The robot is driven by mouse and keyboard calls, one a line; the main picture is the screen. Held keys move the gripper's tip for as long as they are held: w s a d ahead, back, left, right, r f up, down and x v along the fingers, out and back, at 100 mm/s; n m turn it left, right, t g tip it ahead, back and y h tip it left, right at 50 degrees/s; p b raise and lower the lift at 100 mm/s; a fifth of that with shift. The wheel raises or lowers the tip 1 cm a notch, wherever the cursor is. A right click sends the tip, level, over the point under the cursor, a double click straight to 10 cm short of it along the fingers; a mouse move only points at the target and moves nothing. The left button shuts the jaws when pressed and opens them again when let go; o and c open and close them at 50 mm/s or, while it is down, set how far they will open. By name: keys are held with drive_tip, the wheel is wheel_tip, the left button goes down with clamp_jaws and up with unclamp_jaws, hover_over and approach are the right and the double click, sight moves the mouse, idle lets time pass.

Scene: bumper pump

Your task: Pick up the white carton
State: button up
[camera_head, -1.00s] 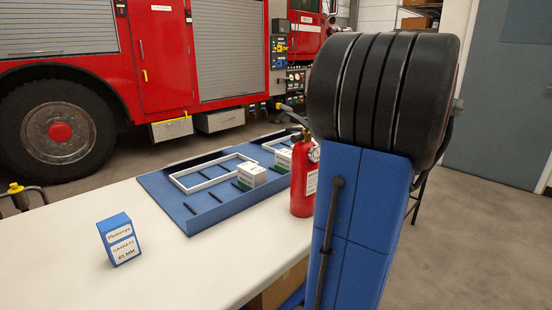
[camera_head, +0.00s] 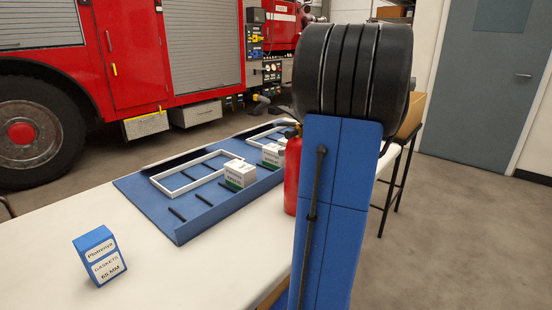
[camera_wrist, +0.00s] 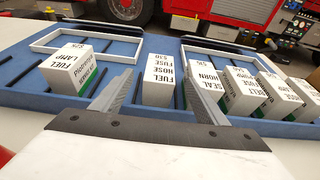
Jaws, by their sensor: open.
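Several white cartons with black print and green lower parts stand in the blue tray (camera_wrist: 130,118). A tight row with SEAL HORN (camera_wrist: 205,86) and others runs to the right. The head view shows two white cartons (camera_head: 239,172) (camera_head: 273,153). My gripper (camera_wrist: 162,88) is open and empty, its fingers pointing towards the middle carton from the near side. I cannot tell which carton is meant.
A blue gasket carton (camera_head: 100,257) stands on the white table (camera_head: 165,275), left of the tray. A red extinguisher (camera_head: 292,180) stands close behind my arm. White frames (camera_head: 180,190) lie in the tray. A red fire engine (camera_head: 137,55) is behind the table.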

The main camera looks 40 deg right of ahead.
sight(276, 148)
drive_tip(key=shift+x, duration=4.5)
drive_tip(key=c, duration=1.4)
